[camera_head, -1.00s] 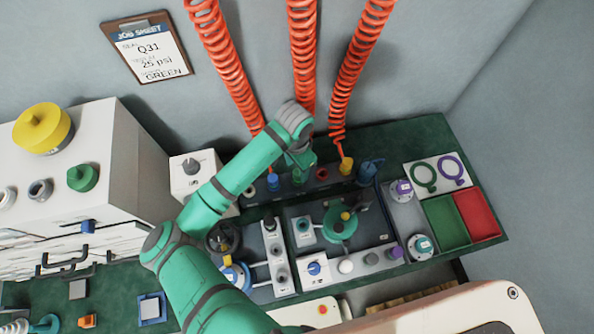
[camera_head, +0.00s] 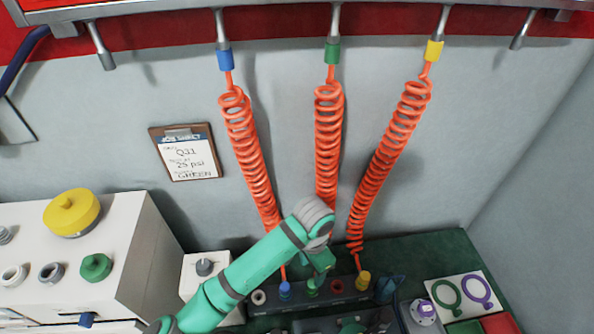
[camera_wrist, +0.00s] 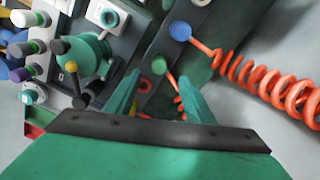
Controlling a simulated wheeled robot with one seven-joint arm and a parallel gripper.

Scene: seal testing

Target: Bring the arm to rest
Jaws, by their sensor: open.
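My green arm reaches up from the lower left in the head view, bent at a grey joint (camera_head: 313,213). My gripper (camera_head: 318,285) hangs below that joint, over the row of hose connectors on the dark green bench (camera_head: 430,258). In the wrist view the two green fingers of my gripper (camera_wrist: 160,100) are spread apart. A green connector (camera_wrist: 160,65) with its orange hose shows beyond and between them. I see nothing held between the fingers, and I cannot tell how far the tips are from the connector.
Orange coiled hoses with blue (camera_head: 225,60), green (camera_head: 332,52) and yellow (camera_head: 433,50) upper fittings hang close behind my arm. A white cabinet (camera_head: 150,250) stands at left. A job sheet (camera_head: 187,155) hangs on the wall. Red and green trays lie at the lower right.

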